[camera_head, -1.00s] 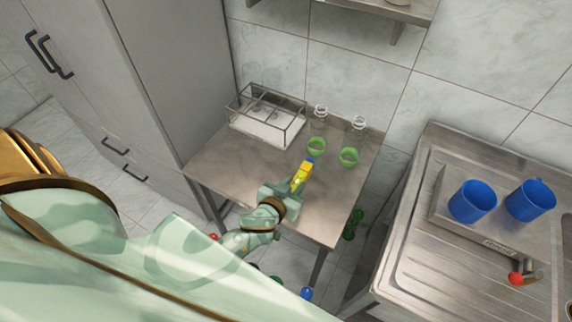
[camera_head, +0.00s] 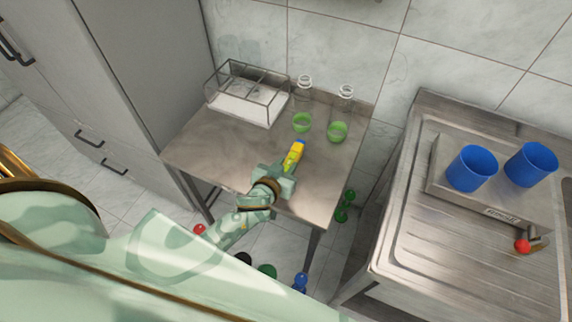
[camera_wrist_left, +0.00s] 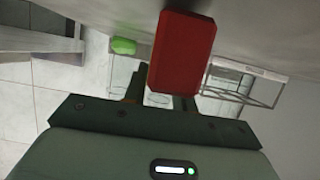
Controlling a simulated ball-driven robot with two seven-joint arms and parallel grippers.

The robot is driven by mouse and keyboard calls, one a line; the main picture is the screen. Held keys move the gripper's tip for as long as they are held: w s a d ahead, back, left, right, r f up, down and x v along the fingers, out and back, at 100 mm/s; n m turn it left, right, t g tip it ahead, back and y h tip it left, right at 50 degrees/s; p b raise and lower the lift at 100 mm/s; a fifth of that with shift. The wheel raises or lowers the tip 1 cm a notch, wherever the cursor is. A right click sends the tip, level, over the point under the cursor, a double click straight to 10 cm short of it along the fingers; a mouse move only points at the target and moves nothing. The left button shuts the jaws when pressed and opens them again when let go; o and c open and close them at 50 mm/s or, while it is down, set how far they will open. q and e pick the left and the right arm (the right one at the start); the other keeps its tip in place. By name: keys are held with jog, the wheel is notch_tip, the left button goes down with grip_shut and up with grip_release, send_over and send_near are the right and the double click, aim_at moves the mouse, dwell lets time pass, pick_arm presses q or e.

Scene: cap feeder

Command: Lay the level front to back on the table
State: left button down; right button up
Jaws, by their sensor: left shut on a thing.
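The level (camera_head: 294,155) shows in the head view as a short yellow bar with a blue far end, above the front part of the metal table (camera_head: 230,140). It points away from me, leaning slightly right. My left gripper (camera_head: 285,168) is shut on its near end. In the left wrist view a red face of the held piece (camera_wrist_left: 182,50) stands out between the fingers (camera_wrist_left: 160,98). I cannot tell whether the level touches the table. My right gripper is not in view.
Beyond the level stand two green rings or cups (camera_head: 302,123) (camera_head: 338,132) and two clear jars (camera_head: 304,88) (camera_head: 346,97). A wire-framed box (camera_head: 247,93) is at back left. The table's left front is clear. Blue mugs (camera_head: 471,168) stand on the sink unit at right.

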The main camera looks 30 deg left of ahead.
pick_arm(q)
jog(key=shift+f, duration=0.15)
jog(key=shift+f+b, duration=0.3)
jog(key=shift+b, duration=0.15)
jog(key=c, duration=1.1)
grip_release()
jog(key=shift+o, duration=0.2)
jog(key=shift+s, duration=0.1)
jog(key=p+v, duration=0.2)
jog(key=v, duration=1.4)
jog(key=shift+r, duration=0.15)
